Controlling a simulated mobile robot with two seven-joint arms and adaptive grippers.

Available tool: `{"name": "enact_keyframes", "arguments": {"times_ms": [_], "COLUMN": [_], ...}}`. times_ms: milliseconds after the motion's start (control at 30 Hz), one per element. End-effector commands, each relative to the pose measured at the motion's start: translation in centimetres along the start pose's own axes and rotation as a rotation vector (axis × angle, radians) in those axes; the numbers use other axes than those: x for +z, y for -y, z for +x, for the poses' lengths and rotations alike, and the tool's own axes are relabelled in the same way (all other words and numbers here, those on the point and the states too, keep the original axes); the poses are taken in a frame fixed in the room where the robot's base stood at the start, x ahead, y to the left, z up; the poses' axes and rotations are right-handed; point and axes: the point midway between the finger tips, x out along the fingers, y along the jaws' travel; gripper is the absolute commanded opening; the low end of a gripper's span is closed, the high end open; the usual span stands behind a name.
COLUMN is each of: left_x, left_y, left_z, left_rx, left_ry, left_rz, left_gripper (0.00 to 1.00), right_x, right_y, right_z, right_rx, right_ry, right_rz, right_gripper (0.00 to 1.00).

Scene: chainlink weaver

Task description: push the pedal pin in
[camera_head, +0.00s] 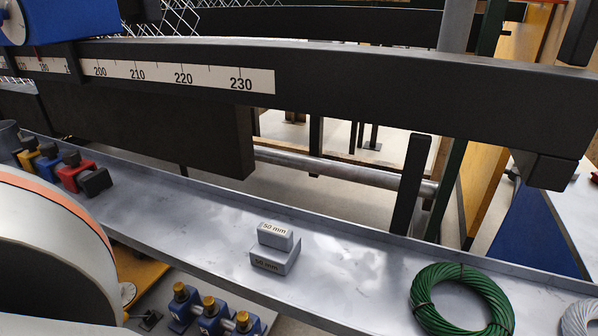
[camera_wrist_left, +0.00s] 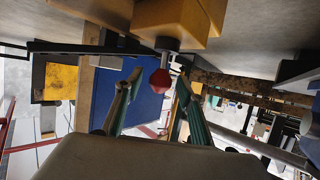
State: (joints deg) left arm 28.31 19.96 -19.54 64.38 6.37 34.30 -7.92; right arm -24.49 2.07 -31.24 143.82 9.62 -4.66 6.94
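In the left wrist view, a red knob (camera_wrist_left: 160,78) sits on the end of a short grey shaft (camera_wrist_left: 168,57) that comes out of a yellow block (camera_wrist_left: 172,20). It looks like the pedal pin. My left gripper (camera_wrist_left: 158,82) has its two greenish fingers apart, one on each side of the knob in the picture. A gap shows between the knob and each finger. I cannot tell how far the knob is from the fingertips in depth. Neither gripper shows in the head view, and my right gripper is in no view.
In the head view, a grey tray (camera_head: 195,218) holds two stacked "50 mm" blocks (camera_head: 275,248), a green wire coil (camera_head: 440,298) and coloured clamps (camera_head: 75,172). A dark beam with a ruler strip (camera_head: 180,75) crosses above. In the wrist view, a blue panel (camera_wrist_left: 140,98) lies behind the fingers.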

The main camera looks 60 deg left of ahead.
Motion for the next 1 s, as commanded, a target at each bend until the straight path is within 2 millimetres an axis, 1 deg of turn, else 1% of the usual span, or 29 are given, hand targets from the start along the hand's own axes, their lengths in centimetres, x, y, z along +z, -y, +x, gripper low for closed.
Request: {"name": "enact_keyframes", "arguments": {"times_ms": [167,400,533,700,1000], "left_x": [0.2,0.2,0.1,0.1,0.0], "left_y": [-0.1,-0.1,0.0,0.0,0.0], "left_z": [-3.0,-7.8,-9.7,-11.0,-11.3], "left_rx": [0.001,0.001,0.001,0.001,0.0], "left_ry": [0.004,0.004,0.004,0.003,0.002], "left_rz": [-0.001,0.001,0.002,0.002,0.002], "left_gripper": [0.39,0.39,0.39,0.39,0.39], "right_x": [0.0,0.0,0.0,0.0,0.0], "right_y": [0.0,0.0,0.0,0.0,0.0], "right_z": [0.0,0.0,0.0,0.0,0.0], "right_rx": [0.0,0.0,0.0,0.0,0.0], "right_ry": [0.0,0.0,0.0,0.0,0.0], "right_rz": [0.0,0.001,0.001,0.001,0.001], "right_gripper": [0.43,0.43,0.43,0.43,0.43]}}
